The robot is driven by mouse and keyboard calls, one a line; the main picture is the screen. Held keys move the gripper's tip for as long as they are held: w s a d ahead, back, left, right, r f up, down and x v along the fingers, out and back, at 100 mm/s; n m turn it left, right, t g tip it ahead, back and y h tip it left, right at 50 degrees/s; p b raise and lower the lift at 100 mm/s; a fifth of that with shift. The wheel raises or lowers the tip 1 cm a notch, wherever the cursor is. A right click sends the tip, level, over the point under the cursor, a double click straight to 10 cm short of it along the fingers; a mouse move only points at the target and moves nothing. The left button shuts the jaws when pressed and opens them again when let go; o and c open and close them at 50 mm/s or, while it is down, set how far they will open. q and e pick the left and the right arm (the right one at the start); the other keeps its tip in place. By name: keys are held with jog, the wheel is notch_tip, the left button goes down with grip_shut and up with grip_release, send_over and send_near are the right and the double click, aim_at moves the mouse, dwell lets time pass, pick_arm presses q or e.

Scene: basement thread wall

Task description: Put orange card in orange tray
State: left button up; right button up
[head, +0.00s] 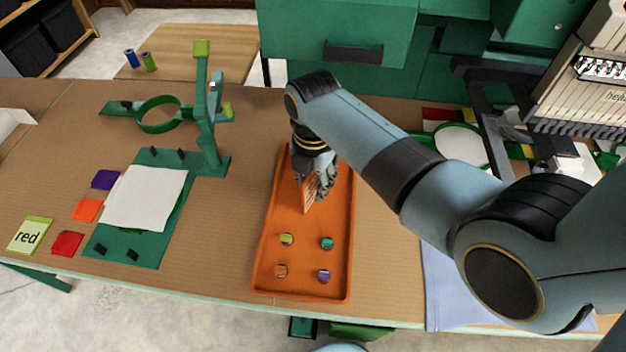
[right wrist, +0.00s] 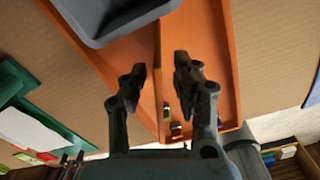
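The orange tray (head: 269,245) lies lengthwise in the middle of the table. My right gripper (head: 316,188) is over its far half, pointing down. An orange card (head: 311,195) with faint lettering stands steeply tilted at the fingers, inside the tray outline. In the right wrist view, my right gripper (right wrist: 160,72) has its fingers apart, with a thin edge that looks like the card between them and gaps on both sides. Whether the card's lower edge touches the tray floor is hard to tell. My left gripper is not in view.
Several small spools, such as a green one (head: 287,239) and a purple one (head: 324,275), sit in the tray's near half.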

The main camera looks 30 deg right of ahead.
notch_tip(320, 180, up, 12)
jog(key=shift+r+p, duration=0.2)
jog(key=shift+p, duration=0.1)
dwell(0.3)
jog(key=shift+s+f, duration=0.1)
dwell(0.4)
